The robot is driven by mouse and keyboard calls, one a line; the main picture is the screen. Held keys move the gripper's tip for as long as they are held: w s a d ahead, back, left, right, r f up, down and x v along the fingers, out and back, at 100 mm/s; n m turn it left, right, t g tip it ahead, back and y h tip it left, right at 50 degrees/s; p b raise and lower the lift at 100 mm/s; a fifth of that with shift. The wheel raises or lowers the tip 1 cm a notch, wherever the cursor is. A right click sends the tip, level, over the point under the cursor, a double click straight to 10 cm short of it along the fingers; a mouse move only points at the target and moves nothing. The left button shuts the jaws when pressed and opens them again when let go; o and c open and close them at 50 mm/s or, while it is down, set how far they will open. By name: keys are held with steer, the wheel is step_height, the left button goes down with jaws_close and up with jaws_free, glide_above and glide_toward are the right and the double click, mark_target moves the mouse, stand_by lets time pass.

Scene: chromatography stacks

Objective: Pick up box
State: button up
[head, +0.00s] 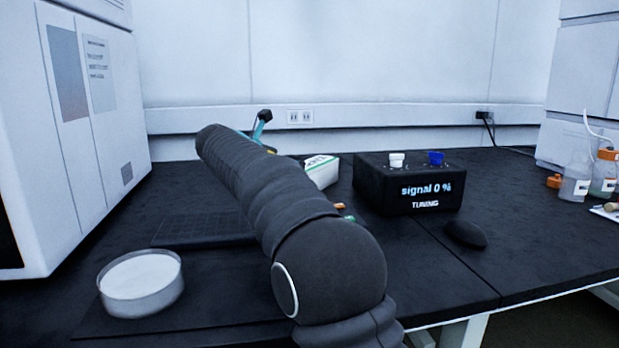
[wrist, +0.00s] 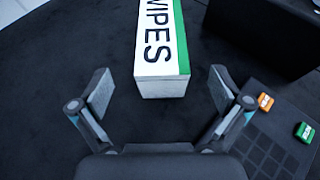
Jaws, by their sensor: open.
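A white and green box (wrist: 160,40) printed "WIPES" lies on the black bench in the wrist view. In the head view the box (head: 321,172) shows partly behind my arm, left of the black tuning unit. My gripper (wrist: 160,88) is open and empty in the wrist view, its two fingers apart on either side of the box's near end. The box's near end face is just ahead of the fingertips, and its far end is cut off by the frame. In the head view my arm hides most of the gripper.
The black tuning unit (head: 408,183) stands right of the box, reading "signal 0 %". A black mouse (head: 465,234) lies before it. Small orange (wrist: 265,101) and green (wrist: 304,132) blocks lie at the wrist view's right. A round white dish (head: 141,283) sits at front left.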

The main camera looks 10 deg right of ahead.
mark_target(312, 176)
steer(key=x, duration=0.9)
steer(key=shift+d+r+b, duration=0.1)
steer(key=shift+d+b, duration=0.15)
steer(key=shift+b, duration=0.15)
steer(key=c, duration=1.4)
